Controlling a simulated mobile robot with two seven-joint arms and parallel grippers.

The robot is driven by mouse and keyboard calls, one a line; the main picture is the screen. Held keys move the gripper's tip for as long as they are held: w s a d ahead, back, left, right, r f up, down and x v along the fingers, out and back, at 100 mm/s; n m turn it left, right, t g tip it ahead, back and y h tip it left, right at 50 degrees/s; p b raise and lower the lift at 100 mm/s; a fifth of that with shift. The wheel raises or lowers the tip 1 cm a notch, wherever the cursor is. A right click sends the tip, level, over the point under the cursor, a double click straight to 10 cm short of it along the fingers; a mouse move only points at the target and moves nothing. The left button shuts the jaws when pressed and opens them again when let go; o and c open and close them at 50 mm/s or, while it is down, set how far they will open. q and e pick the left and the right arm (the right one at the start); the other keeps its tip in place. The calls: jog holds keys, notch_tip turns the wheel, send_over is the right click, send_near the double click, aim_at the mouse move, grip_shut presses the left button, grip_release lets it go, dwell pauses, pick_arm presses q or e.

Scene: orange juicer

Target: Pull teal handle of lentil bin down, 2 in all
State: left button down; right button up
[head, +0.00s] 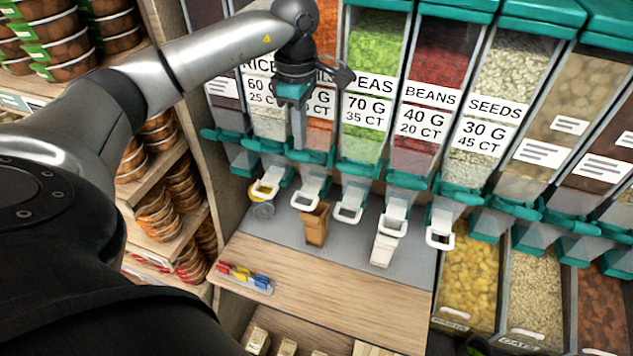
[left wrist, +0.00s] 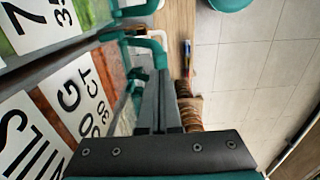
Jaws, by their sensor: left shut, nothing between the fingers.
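The lentil bin (head: 320,133) holds orange lentils, and most of it is behind my left arm in the head view. Its teal handle (head: 312,157) is a bar across the bin's lower front, above a white-rimmed spout (head: 308,194). My left gripper (head: 298,143) is shut and empty, its fingers pointing down at the left end of that handle. I cannot tell whether they touch it. In the left wrist view the shut fingers (left wrist: 158,95) stand beside the bin's label (left wrist: 82,92) and teal parts. My right gripper is not in view.
A brown bag (head: 316,226) stands below the lentil spout. Neighbouring bins of peas (head: 376,45) and beans (head: 436,50) have similar teal handles. Colored clips (head: 244,277) lie on the wooden counter (head: 330,292).

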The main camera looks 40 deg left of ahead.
aim_at(299, 159)
pick_arm(q)
jog(key=shift+f, duration=0.2)
dwell(0.3)
jog(key=shift+f+b, duration=0.75)
jog(key=shift+f, duration=0.05)
jog(key=f+b, duration=0.1)
jog(key=f, duration=0.1)
jog(key=s+f+b, duration=0.1)
jog(key=f+b, duration=0.1)
jog(key=shift+d+f, duration=0.15)
jog(key=shift+f, duration=0.15)
dwell(0.6)
jog(key=shift+w+r+p, duration=0.2)
jog(key=shift+r+p, duration=0.55)
jog(key=shift+r, duration=0.3)
jog(key=shift+w+r+p, duration=0.15)
jog(key=shift+r+p, duration=0.55)
jog(key=shift+r, duration=0.4)
jog(key=shift+w+r+p, duration=0.2)
jog(key=shift+r+p, duration=0.55)
jog(key=shift+r, duration=0.3)
jog(key=shift+a, duration=0.2)
